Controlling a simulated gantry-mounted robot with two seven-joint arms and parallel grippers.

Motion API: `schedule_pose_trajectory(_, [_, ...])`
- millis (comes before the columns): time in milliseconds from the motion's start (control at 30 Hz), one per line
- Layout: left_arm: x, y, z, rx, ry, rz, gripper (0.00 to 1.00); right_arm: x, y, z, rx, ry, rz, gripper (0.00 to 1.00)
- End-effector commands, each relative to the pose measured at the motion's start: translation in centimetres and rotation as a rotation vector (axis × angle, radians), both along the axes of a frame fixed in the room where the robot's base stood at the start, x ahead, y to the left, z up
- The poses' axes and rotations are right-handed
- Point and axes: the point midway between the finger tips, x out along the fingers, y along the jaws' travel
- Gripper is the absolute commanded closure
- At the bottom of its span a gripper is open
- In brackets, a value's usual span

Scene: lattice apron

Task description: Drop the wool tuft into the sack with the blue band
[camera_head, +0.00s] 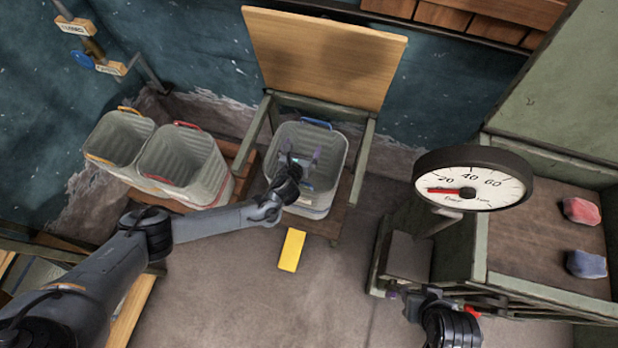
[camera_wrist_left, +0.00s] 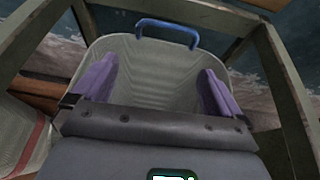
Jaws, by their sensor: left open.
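The sack with the blue band (camera_head: 334,150) is a pale grey, ribbed, open-topped container with a blue handle-like strip on its back rim. It stands under the tilted wooden board in the head view, and its inside (camera_wrist_left: 158,62) fills the middle of the left wrist view. My left gripper (camera_head: 300,162) is over the sack's mouth, its purple fingers spread wide with nothing between them.
Two similar containers stand at left, one with a yellow band (camera_head: 118,140) and one with a red band (camera_head: 183,158). A dial scale (camera_head: 472,180) stands at right, beside a bench holding a red bundle (camera_head: 581,210) and a blue bundle (camera_head: 586,264). A yellow block (camera_head: 291,250) lies on the floor.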

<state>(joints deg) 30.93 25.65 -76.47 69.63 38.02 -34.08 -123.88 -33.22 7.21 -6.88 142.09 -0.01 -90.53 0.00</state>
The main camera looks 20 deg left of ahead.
Motion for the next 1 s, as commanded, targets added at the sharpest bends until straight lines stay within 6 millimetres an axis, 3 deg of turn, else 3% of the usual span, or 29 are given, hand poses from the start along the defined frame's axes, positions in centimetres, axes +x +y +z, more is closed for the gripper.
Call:
schedule_pose_trajectory(600, [-8.4,-0.6,3.7,-0.001,0.002,-0.001,0.00,0.0,0.1,4.3,0.005,0.000,-0.004,0.57])
schedule_pose_trajectory(1000, [-9.6,-0.6,4.0,0.000,0.000,0.001,0.00,0.0,0.2,4.6,0.009,0.000,-0.006,0.57])
